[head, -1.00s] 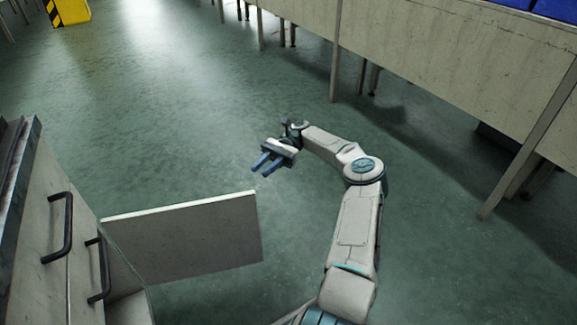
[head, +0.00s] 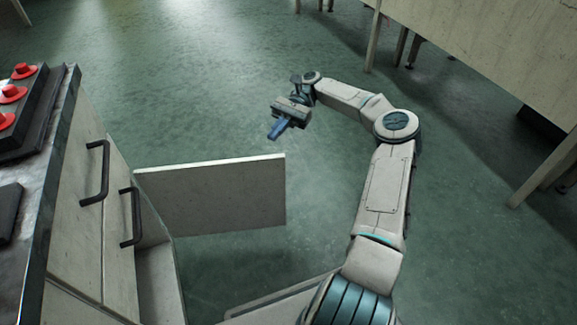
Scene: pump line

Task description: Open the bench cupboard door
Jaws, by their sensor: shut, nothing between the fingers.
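The bench cupboard door (head: 212,198), a pale grey panel, stands swung wide out from the bench front (head: 92,225) in the head view. A pale, partly seen opening (head: 158,280) shows beside it at the lower left. My gripper (head: 276,132) is beyond the door's top edge in the picture, near its free end and apart from it. The gripper is shut and empty, with its blue fingers together. The door's far face and most of the cupboard's inside are hidden.
Two dark bar handles, one upper (head: 98,172) and one lower (head: 132,217), stick out from the bench front. Red buttons (head: 12,92) sit on the bench top. Another bench (head: 480,50) stands at the upper right. Green floor (head: 200,100) between is clear.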

